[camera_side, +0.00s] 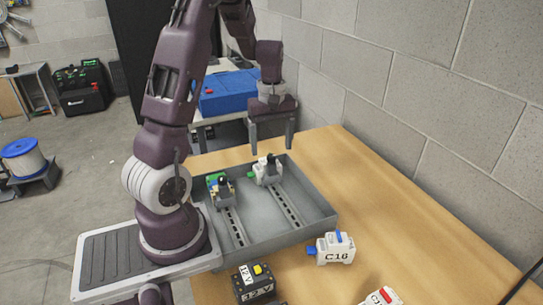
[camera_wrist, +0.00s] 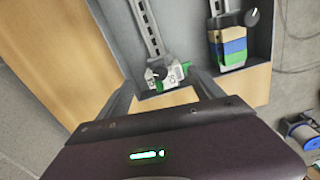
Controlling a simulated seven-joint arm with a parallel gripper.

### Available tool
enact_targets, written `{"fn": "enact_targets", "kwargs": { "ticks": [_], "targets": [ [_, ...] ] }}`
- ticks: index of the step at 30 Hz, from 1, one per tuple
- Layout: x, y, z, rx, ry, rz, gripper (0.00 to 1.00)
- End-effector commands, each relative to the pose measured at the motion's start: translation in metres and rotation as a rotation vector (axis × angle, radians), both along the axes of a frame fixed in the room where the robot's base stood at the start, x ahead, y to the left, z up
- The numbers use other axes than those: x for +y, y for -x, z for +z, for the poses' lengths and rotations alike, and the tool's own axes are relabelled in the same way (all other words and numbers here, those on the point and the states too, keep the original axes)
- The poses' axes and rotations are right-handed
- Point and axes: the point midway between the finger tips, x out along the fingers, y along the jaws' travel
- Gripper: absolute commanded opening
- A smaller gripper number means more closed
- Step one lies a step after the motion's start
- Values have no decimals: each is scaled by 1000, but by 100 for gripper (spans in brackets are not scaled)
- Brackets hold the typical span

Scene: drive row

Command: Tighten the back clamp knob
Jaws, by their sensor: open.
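A grey tray (camera_side: 325,212) holds two slotted metal rails, each with a small block and a black knob at its far end. The white block (camera_side: 266,172) on the right rail carries one black knob (camera_side: 270,158); this knob also shows in the wrist view (camera_wrist: 159,73). The other black knob (camera_side: 222,180) is on the left rail's block, with beige, blue and green pieces (camera_wrist: 228,48) in the wrist view. My gripper (camera_side: 271,148) is open and empty, pointing down above the white block. In the wrist view its fingers lie on either side of that block, apart from the knob.
A white C16 module (camera_side: 334,249), a black 12 V block (camera_side: 254,283) and another white module with red (camera_side: 381,298) sit on the wooden table (camera_side: 400,235) in front of the tray. A block wall (camera_side: 440,110) stands close on the right.

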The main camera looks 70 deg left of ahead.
Motion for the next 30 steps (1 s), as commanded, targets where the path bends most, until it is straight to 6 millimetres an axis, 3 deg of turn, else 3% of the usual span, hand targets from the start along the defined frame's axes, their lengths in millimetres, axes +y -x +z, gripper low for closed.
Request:
{"fn": "enact_targets", "kwargs": {
  "ticks": [25,30],
  "targets": [
    [0,0,-24,0,0,-6,76],
    [0,0,-24,0,0,-6,45]
  ]
}}
